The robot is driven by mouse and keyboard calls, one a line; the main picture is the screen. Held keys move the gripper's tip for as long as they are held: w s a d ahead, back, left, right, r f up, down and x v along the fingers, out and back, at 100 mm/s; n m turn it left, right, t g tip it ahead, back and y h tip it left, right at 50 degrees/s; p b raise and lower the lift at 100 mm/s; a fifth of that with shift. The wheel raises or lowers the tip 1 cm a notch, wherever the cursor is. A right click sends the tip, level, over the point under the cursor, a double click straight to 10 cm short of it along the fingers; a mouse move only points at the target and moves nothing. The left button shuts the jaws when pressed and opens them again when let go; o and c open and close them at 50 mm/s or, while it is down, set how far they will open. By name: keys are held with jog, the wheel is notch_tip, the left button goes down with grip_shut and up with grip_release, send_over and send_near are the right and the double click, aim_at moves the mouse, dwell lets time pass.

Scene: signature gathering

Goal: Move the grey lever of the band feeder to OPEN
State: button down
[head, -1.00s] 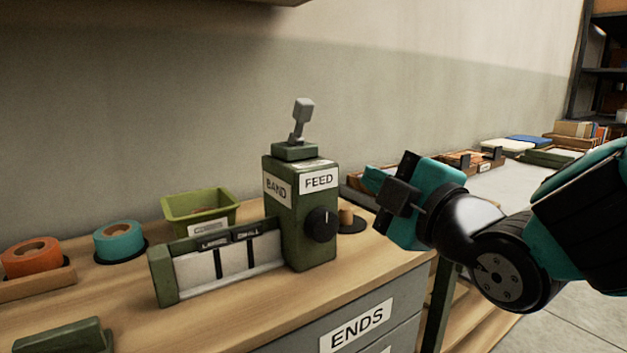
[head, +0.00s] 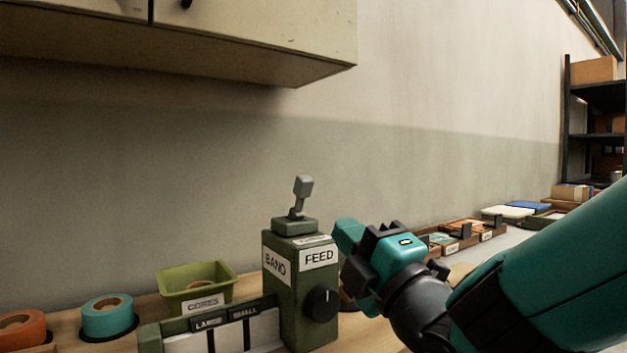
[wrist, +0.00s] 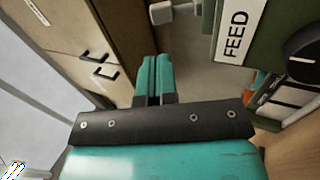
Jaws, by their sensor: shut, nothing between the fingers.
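The grey lever (head: 302,192) stands on top of the green band feeder (head: 310,303), leaning slightly right at its head. The feeder bears BAND and FEED labels and a black knob. The lever's grey end also shows at the top of the wrist view (wrist: 174,10), just beyond my fingertips. My gripper (head: 344,230) is right of the feeder's top, lower than the lever head and apart from it in the picture. Its teal fingers (wrist: 153,70) are together and hold nothing. I cannot read any OPEN marking.
A green CORES bin (head: 195,288) stands left of the feeder, with a teal tape roll (head: 107,316) and an orange one (head: 20,330) further left. A wall cabinet (head: 180,45) hangs above. Trays (head: 470,228) lie behind on the right. The air around the lever is clear.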

aim_at(306, 187)
jog(key=p+x, duration=0.4)
jog(key=x, duration=0.1)
jog(key=p+x, duration=0.2)
jog(key=x, duration=0.1)
jog(key=shift+s+d+r, duration=0.1)
jog(key=shift+s+r, duration=0.05)
jog(key=shift+r, duration=0.1)
jog(key=shift+w+a+p, duration=0.45)
jog(key=shift+w+p, duration=0.15)
jog(key=shift+w, duration=0.05)
jog(key=shift+r, duration=0.15)
